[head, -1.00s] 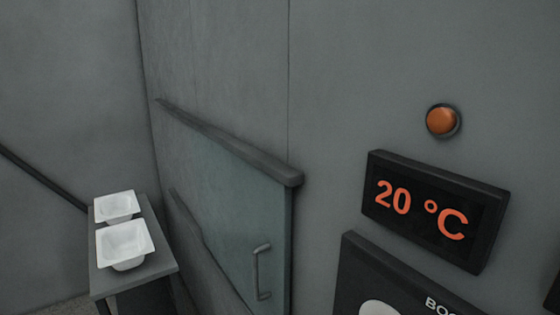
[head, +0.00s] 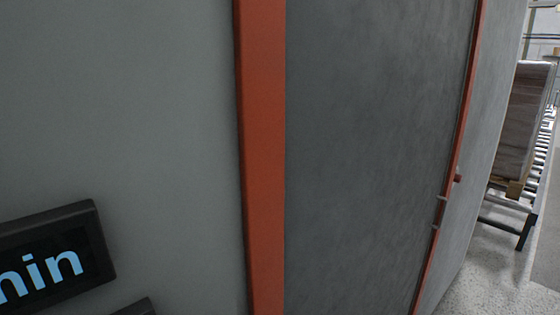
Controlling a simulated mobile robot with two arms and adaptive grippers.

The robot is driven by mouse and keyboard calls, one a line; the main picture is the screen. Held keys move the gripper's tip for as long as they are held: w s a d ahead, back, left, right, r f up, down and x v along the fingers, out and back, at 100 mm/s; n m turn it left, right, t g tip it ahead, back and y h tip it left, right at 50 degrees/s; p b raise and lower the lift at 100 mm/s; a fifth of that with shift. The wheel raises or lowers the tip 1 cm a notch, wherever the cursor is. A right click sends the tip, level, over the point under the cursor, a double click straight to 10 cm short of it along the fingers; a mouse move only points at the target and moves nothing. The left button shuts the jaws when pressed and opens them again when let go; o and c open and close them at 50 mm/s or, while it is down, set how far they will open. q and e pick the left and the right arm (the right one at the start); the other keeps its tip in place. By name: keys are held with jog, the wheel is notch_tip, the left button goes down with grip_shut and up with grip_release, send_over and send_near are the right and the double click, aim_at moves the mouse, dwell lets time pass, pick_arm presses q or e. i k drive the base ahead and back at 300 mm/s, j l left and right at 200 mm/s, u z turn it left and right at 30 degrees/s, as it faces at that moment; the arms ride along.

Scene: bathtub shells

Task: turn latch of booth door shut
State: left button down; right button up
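A tall grey panel (head: 370,150) fills the middle right, with an orange post (head: 262,150) on its left and a thin orange strip (head: 463,120) on its right. A small red knob (head: 457,178) sticks out at the strip. Small pale metal fittings (head: 440,199) sit just below it. I cannot tell which of these parts is the latch, or how it is turned. A further grey surface (head: 492,115) lies beyond the strip; whether it is the booth door is unclear. Neither gripper is in view.
A black display (head: 55,260) with blue letters "min" hangs on the pale grey wall (head: 120,110) at lower left. At far right stand a brown stack (head: 525,120) and a roller conveyor (head: 543,150). Open speckled floor (head: 490,280) shows at lower right.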

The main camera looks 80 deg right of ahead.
aim_at(457, 178)
jog(key=z, duration=3.85)
jog(key=i+l+u, duration=0.15)
jog(key=u, duration=0.25)
jog(key=i+l+u, duration=0.2)
jog(key=u, duration=0.2)
